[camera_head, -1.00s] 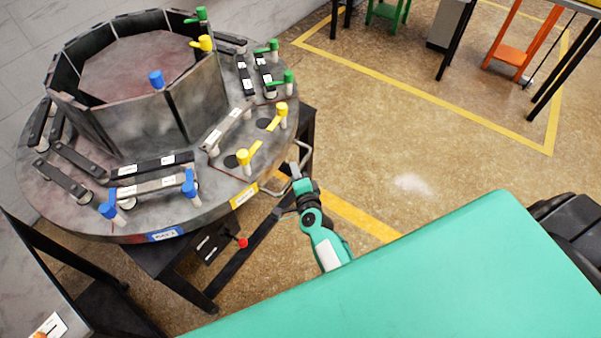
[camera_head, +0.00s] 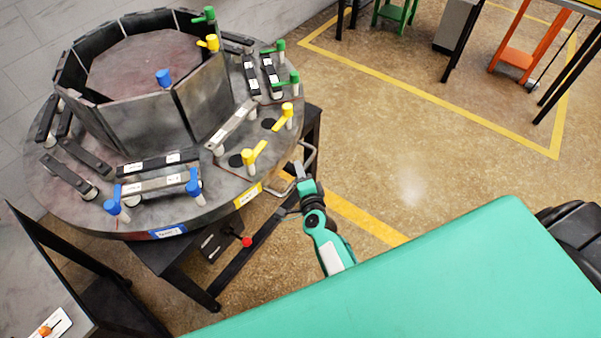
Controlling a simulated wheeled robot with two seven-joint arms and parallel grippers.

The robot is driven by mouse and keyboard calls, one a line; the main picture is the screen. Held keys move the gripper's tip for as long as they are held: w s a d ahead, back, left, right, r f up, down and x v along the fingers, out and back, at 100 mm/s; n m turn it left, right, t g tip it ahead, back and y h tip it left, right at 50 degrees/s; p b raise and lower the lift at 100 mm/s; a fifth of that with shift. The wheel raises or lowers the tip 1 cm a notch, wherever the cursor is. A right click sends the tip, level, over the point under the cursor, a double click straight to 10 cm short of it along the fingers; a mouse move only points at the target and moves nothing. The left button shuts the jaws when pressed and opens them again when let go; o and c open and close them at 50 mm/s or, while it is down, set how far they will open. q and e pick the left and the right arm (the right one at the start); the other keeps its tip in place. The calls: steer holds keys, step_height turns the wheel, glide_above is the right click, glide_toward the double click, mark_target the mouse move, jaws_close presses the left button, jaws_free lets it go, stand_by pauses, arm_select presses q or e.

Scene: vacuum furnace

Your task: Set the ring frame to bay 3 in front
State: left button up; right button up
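The ring frame (camera_head: 215,190) is a round grey table with an upright panelled ring (camera_head: 150,118) on it, at the left. Its rim carries a blue label (camera_head: 168,231) at the front and a yellow label (camera_head: 248,195) to the right; their print is too small to read surely. A metal loop handle (camera_head: 311,158) sticks out at the right rim. My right gripper (camera_head: 288,190) is beside the rim just below this handle, its fingers spread apart. I cannot tell whether it touches the handle. My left gripper is out of view.
Blue clamps (camera_head: 193,184), yellow clamps (camera_head: 254,153) and green clamps stand on the frame with dark bars. A red knob (camera_head: 246,241) is under the rim. A grey bench edge (camera_head: 35,275) is at lower left.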

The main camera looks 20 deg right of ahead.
steer(key=s+a+r+p, duration=0.1)
steer(key=s+r+p, duration=0.1)
steer(key=s, duration=1.1)
steer(key=shift+s+a, duration=0.15)
steer(key=shift+a, duration=0.2)
steer(key=shift+f, duration=0.1)
